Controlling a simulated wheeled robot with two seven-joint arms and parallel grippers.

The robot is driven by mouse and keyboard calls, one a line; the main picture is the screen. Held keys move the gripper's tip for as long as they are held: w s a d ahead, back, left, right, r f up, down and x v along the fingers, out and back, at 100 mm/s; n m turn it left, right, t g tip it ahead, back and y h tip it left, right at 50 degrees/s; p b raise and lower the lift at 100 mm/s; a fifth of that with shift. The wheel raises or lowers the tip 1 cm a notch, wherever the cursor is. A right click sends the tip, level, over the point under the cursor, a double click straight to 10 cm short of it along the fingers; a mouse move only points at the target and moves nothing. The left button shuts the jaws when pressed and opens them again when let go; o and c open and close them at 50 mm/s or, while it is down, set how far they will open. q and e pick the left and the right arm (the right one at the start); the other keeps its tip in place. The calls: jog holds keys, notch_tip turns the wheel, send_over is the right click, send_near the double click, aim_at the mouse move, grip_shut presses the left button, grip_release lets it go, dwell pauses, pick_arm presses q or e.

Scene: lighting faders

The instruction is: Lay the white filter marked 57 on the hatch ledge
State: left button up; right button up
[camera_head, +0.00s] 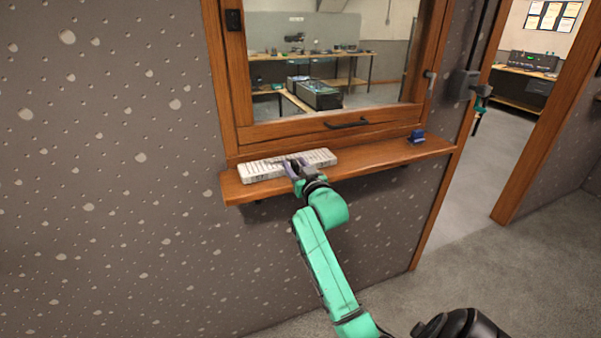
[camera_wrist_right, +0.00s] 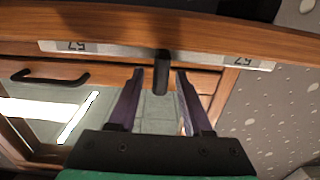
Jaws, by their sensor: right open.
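The white filter (camera_head: 260,168) lies flat and lengthwise on the left part of the wooden hatch ledge (camera_head: 375,160). In the right wrist view the filter (camera_wrist_right: 110,50) shows the number 57 near both ends. A dark stub (camera_wrist_right: 161,75) stands out at its middle, between my fingers. My right gripper (camera_head: 294,165) is at the middle of the filter, and in the wrist view its fingers (camera_wrist_right: 158,75) are apart on either side of the stub. I cannot tell whether they touch the filter. My left gripper is not in view.
The hatch window (camera_head: 335,60) with a dark handle (camera_head: 347,123) rises behind the ledge. A small blue object (camera_head: 416,137) sits at the ledge's right end. An open doorway (camera_head: 500,130) is at the right, with a teal and dark fitting (camera_head: 481,92) beside it.

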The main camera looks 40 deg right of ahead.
jog(key=b+v, duration=0.3)
jog(key=v, duration=0.9)
jog(key=w+a+f+n+g+y, duration=0.1)
jog(key=w+a+f+g, duration=0.1)
jog(key=f, duration=0.8)
jog(key=w+a+f+g+y, duration=0.1)
jog(key=w+f+g, duration=0.1)
jog(key=f, duration=0.8)
jog(key=s+a+f+n+g+y, duration=0.1)
jog(key=s+a+f+g, duration=0.15)
jog(key=f, duration=0.75)
jog(key=s+a+f+n+g+y, duration=0.1)
jog(key=s+a+f, duration=0.2)
jog(key=f, duration=0.7)
jog(key=s+a+f+n+g+y, duration=0.2)
jog(key=s+a+f+g, duration=0.2)
jog(key=s+f, duration=1)
jog(key=s+f+g, duration=0.2)
jog(key=s+f, duration=0.3)
jog(key=s, duration=0.4)
jog(key=s+a+f+n+g, duration=0.1)
jog(key=s+f, duration=0.3)
jog(key=s, duration=0.6)
jog(key=shift+s+a+f+g, duration=0.3)
jog(key=shift+f+g, duration=0.1)
jog(key=shift+g, duration=0.35)
